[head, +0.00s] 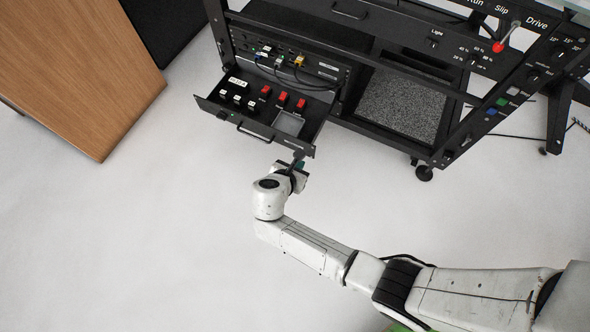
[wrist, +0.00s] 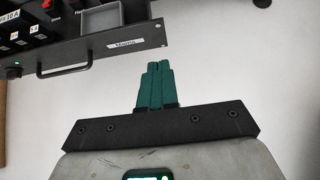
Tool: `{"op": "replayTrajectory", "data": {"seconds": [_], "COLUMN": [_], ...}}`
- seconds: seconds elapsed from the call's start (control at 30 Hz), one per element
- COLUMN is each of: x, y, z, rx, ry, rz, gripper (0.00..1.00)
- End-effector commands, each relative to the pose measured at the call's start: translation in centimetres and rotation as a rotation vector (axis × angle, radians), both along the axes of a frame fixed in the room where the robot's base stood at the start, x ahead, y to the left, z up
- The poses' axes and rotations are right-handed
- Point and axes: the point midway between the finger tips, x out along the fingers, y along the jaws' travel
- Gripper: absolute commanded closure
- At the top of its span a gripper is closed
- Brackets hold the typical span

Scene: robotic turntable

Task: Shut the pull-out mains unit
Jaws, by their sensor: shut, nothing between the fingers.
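The mains unit (head: 256,134) is a black drawer pulled out of the rack, with a handle (head: 254,133) on its front. Red switches and white-labelled black blocks show inside it. In the wrist view its front panel (wrist: 98,54) carries a "Mains" label near the right end, and the handle is at left. My gripper (head: 297,160) is in front of the drawer's right end. In the wrist view its green fingers (wrist: 154,72) are together and empty, just below the panel's right part.
The black rack (head: 372,60) holds the drawer, with cables and plugs behind it. A red-knobbed lever (head: 499,46) and coloured buttons sit on the rack's right side. A wooden cabinet (head: 85,70) stands at left. The pale floor in front is clear.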

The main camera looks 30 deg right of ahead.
Motion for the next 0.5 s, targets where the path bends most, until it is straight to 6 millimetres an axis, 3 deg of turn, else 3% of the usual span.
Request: {"op": "replayTrajectory", "data": {"seconds": [0.03,0.23,0.5], "x": [0.4,1.8,3.5], "y": [-0.8,-3.3,-6.0], "z": [-1.2,-3.7,-3.3], "rx": [0.000,0.001,0.002], "ry": [0.000,0.001,-0.001], "rz": [-0.004,-0.005,-0.003], "gripper": [1.00,1.00,1.00]}}
